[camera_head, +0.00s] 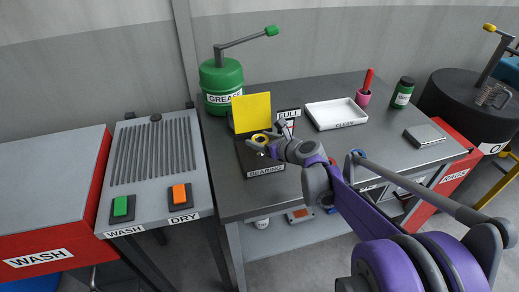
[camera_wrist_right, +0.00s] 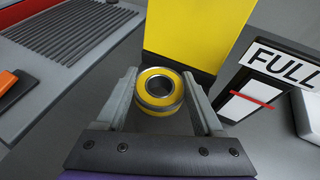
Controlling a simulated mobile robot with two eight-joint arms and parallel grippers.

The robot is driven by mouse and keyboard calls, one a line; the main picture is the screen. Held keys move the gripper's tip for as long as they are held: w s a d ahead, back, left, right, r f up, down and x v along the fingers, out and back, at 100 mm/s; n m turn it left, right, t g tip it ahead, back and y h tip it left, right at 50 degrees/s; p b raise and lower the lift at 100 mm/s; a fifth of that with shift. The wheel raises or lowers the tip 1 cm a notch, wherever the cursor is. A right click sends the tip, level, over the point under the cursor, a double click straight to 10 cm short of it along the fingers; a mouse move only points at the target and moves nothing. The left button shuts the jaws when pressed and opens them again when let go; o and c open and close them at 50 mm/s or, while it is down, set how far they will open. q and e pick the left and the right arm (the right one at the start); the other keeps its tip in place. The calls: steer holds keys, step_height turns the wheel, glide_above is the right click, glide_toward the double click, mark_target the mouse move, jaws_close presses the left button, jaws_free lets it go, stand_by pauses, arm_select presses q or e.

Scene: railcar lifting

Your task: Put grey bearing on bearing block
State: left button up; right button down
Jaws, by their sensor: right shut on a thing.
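The bearing (camera_wrist_right: 158,107) has a grey metal inner ring and a yellow outer part. In the head view it shows as a small yellow ring (camera_head: 259,138). My right gripper (camera_wrist_right: 160,76) is shut on it, with one finger at each side. The dark bearing block (camera_head: 264,171), labelled BEARING, stands at the table's front left with an upright yellow plate (camera_head: 251,112) behind it. My right gripper (camera_head: 267,142) holds the bearing over the block, in front of the plate. I cannot tell whether the bearing touches the block. My left gripper is not in view.
A green GREASE pot (camera_head: 220,84) stands behind the block. A FULL sign (camera_head: 288,115) is close on the right. The wash station (camera_head: 153,165) is left.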

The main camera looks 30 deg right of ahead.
mark_target(260, 154)
steer(key=shift+f, duration=1.8)
steer(key=shift+f+b, duration=0.2)
steer(key=shift+b, duration=0.15)
jaws_free()
steer(key=shift+r, duration=0.15)
